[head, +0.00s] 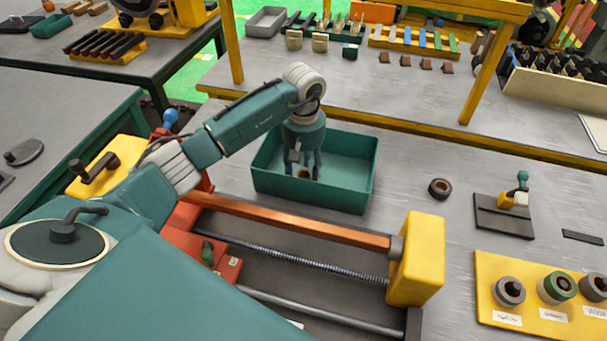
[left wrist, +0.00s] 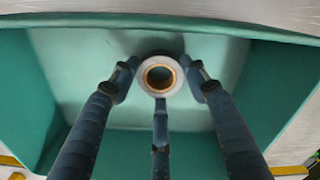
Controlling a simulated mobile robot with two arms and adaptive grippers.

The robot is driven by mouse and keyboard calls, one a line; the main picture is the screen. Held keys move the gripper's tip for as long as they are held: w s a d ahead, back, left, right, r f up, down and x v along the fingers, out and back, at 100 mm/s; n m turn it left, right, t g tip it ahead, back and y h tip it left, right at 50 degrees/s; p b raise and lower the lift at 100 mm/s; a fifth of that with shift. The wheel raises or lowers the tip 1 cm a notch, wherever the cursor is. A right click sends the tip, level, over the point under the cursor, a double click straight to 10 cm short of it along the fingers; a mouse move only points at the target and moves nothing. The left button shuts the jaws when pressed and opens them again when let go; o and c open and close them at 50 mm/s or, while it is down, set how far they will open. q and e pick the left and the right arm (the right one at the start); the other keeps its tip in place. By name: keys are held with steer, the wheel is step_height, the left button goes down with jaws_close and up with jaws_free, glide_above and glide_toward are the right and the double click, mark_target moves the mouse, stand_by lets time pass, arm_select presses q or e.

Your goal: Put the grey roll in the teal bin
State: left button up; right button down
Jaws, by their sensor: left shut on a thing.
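The grey roll (left wrist: 146,77), a pale grey ring with a brown-copper inner rim, is held between the fingertips of my left gripper (left wrist: 160,82) in the left wrist view. In the head view the left gripper (head: 303,170) points down inside the outline of the teal bin (head: 365,178), shut on the roll, of which only a little brown shows. The bin's floor and walls (left wrist: 95,62) lie behind the roll in the left wrist view. I cannot tell whether the roll touches the floor. My right gripper is not in view.
A dark roll with a brown core (head: 440,188) lies on the bench right of the bin. A yellow board (head: 520,306) carries labelled rolls at lower right. An orange and yellow machine with a screw rod (head: 290,257) stands in front of the bin. Yellow shelf posts (head: 486,75) rise behind.

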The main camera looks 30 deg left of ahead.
arm_select(q)
steer(key=shift+s+a+f, duration=0.1)
steer(key=o, duration=0.9)
steer(key=shift+o, duration=1.3)
steer(key=shift+r, duration=0.3)
step_height(320, 180, up, 12)
steer(key=p, duration=0.6)
steer(key=shift+f, duration=0.15)
